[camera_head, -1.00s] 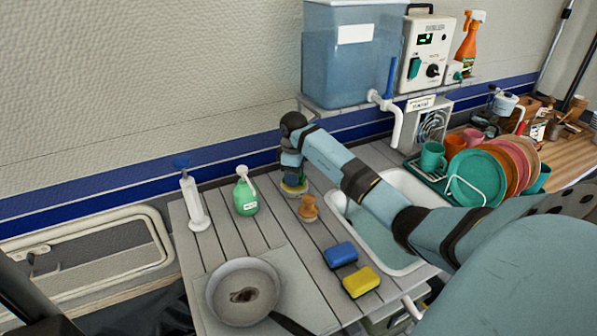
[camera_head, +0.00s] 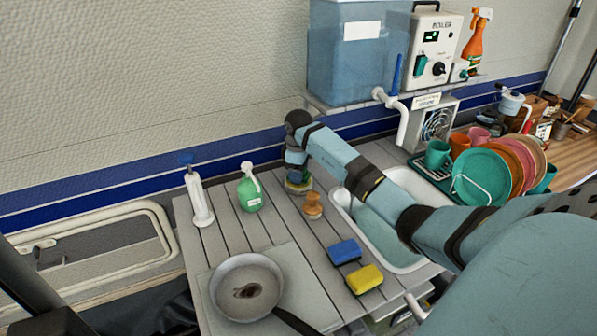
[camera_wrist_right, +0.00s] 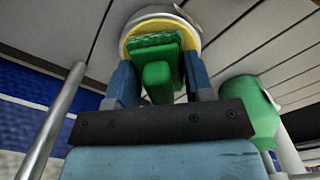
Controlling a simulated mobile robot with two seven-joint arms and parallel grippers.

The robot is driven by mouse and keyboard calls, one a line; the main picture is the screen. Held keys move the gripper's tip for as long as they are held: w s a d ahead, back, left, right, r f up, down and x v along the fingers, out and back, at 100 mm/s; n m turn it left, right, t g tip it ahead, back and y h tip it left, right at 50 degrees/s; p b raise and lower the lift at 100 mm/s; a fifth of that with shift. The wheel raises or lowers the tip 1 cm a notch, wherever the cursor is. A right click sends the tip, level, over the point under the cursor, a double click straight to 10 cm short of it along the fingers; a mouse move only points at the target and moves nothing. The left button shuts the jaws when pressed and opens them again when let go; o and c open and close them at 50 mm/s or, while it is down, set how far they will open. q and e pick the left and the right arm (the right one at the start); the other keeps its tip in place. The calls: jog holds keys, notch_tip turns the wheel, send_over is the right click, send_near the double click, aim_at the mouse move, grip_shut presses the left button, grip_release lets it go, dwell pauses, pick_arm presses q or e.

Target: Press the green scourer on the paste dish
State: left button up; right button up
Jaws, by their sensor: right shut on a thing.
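My right gripper (camera_wrist_right: 157,85) is shut on the green scourer (camera_wrist_right: 157,72), held by its block between the two blue fingers. In the right wrist view the scourer's textured face lies over the paste dish (camera_wrist_right: 131,30), a round pale dish with a yellow inside. Whether the scourer touches the paste I cannot tell. In the head view my right gripper (camera_head: 296,174) points down at the dish (camera_head: 298,190) on the slatted counter, and the scourer is mostly hidden by the gripper. My left gripper is not in view.
A green soap bottle (camera_head: 250,190) stands left of the dish, and a wooden brush (camera_head: 313,206) stands to its right. A pan (camera_head: 246,287) with a dark stain, a blue sponge (camera_head: 344,252) and a yellow sponge (camera_head: 364,279) lie in front. The sink (camera_head: 385,235) is under my arm.

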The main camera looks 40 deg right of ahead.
jog(key=shift+f, duration=0.15)
jog(key=shift+f, duration=0.2)
dwell(0.4)
dwell(0.6)
dwell(0.7)
jog(key=shift+f, duration=0.1)
dwell(0.4)
